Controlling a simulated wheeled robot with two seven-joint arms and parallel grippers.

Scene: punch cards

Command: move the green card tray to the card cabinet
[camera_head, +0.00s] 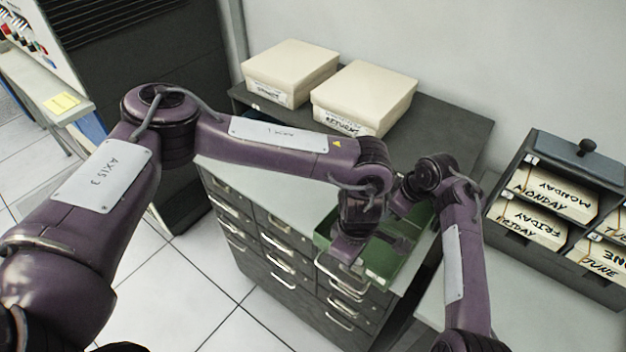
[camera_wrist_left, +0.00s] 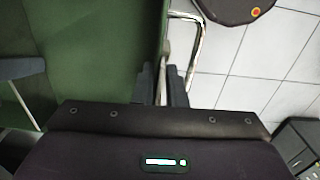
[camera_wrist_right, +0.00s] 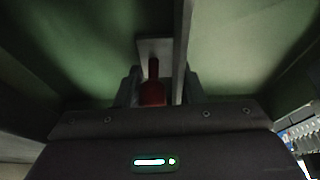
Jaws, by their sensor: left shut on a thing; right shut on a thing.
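The green card tray (camera_head: 380,270) is at the right end of the grey card cabinet's (camera_head: 222,176) top, partly hidden by my arms. I cannot tell whether it rests on the top. My left gripper (camera_head: 345,252) is shut on the tray's wall; in the left wrist view the green wall (camera_wrist_left: 150,35) runs between its fingers (camera_wrist_left: 161,85), beside a metal handle (camera_wrist_left: 196,50). My right gripper (camera_wrist_right: 160,88) reaches into the tray and is shut on a red piece (camera_wrist_right: 152,92) beside a grey bar (camera_wrist_right: 183,45), with green tray surface (camera_wrist_right: 235,45) around.
Two cream boxes (camera_head: 290,68) (camera_head: 365,92) stand on a dark surface behind. Several drawer handles (camera_head: 283,263) stick out of the cabinet front. White floor tiles (camera_head: 185,300) are clear at left.

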